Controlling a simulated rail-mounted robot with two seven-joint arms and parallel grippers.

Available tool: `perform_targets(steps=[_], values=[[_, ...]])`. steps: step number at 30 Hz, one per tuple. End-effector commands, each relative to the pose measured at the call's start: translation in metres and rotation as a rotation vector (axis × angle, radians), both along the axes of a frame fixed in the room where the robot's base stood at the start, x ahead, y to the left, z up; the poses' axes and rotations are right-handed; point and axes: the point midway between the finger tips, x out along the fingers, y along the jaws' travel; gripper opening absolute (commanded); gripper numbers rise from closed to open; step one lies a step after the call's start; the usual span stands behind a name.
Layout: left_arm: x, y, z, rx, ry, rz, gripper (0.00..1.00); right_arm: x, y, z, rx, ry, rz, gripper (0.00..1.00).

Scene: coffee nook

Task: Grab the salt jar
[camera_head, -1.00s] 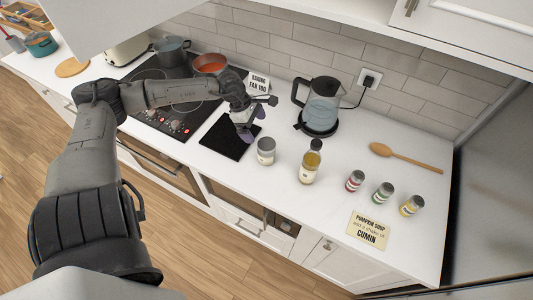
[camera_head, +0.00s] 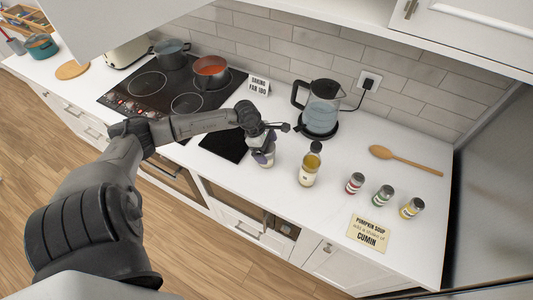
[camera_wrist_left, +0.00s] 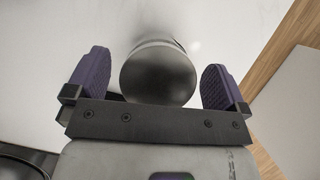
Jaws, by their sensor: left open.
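The salt jar (camera_head: 267,161), a small jar with a grey lid, stands upright on the white counter left of the oil bottle; its label is too small to read. My left gripper (camera_head: 263,153) is at the jar, partly covering it from above. In the left wrist view the jar's round grey lid (camera_wrist_left: 158,76) sits between the two open purple-padded fingers (camera_wrist_left: 157,84), with a gap on each side. My right gripper is not in view.
The oil bottle (camera_head: 310,165) stands close on the right, and the kettle (camera_head: 321,110) behind it. A black mat (camera_head: 222,142) lies to the left. Several spice jars (camera_head: 383,194) and a cumin note (camera_head: 368,233) are further right.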

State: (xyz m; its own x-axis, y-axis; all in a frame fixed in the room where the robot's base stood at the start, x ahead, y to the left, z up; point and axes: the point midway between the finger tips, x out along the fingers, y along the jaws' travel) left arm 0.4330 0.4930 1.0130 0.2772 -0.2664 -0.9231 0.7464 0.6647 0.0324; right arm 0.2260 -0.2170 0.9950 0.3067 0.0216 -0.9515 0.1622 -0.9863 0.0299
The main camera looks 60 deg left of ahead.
Motion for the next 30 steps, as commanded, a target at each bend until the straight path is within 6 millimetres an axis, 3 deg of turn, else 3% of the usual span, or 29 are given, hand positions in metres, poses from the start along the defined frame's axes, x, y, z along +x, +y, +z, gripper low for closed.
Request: perform_targets(steps=[4, 13, 30], values=[[0.0035, -0.0032, -0.0110, -0.001, 0.000, 0.001, 1.00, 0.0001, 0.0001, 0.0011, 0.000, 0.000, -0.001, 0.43], [0.0041, -0.0036, -0.0139, 0.001, -0.001, 0.000, 1.00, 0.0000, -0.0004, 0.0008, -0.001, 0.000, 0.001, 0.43], [0.0039, -0.0036, -0.0137, 0.001, 0.000, 0.000, 0.46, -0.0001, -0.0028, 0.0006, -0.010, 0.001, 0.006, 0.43]])
